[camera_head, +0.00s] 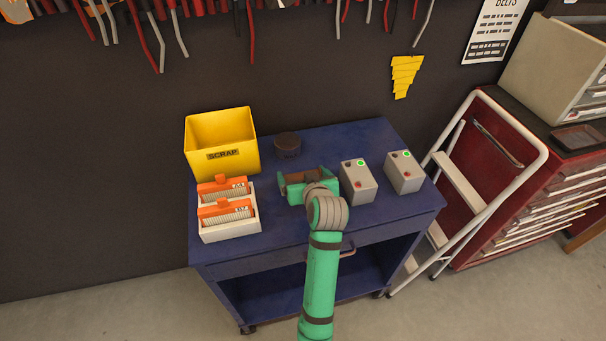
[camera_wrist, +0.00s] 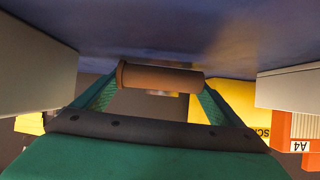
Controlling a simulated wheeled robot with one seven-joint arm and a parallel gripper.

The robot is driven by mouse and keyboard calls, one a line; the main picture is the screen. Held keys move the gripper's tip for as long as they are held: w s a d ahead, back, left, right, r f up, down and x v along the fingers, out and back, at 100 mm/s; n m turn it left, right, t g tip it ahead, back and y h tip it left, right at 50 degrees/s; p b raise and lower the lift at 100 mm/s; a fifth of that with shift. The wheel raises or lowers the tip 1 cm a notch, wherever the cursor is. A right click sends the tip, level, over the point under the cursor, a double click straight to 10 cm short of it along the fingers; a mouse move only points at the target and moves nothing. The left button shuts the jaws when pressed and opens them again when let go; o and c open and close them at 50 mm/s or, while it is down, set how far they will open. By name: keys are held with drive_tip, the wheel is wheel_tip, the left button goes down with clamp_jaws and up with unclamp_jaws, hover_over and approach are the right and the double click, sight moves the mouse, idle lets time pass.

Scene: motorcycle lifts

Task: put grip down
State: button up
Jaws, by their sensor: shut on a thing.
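The grip is a brown cylinder with a wider collar at one end. In the wrist view the grip (camera_wrist: 165,79) lies crosswise between the two green fingers of my gripper (camera_wrist: 155,95), which is shut on it. In the head view my gripper (camera_head: 305,181) is low over the middle of the blue cart (camera_head: 405,214), with the brown grip (camera_head: 300,176) partly hidden between its fingers. The cart top is close to the grip in the wrist view. I cannot tell whether they touch.
A yellow scrap bin (camera_head: 222,131) and a white tray (camera_head: 230,233) with orange-topped items stand at left. A dark round object (camera_head: 288,145) sits behind my gripper. Two grey boxes (camera_head: 357,182) (camera_head: 404,172) with green and red buttons stand close at right. A folded step ladder (camera_head: 462,187) leans beyond.

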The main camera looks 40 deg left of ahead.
drive_tip(key=shift+d+f, duration=0.1)
drive_tip(key=shift+s+a, duration=0.2)
drive_tip(key=o, duration=0.8)
drive_tip(key=shift+d+f, duration=0.1)
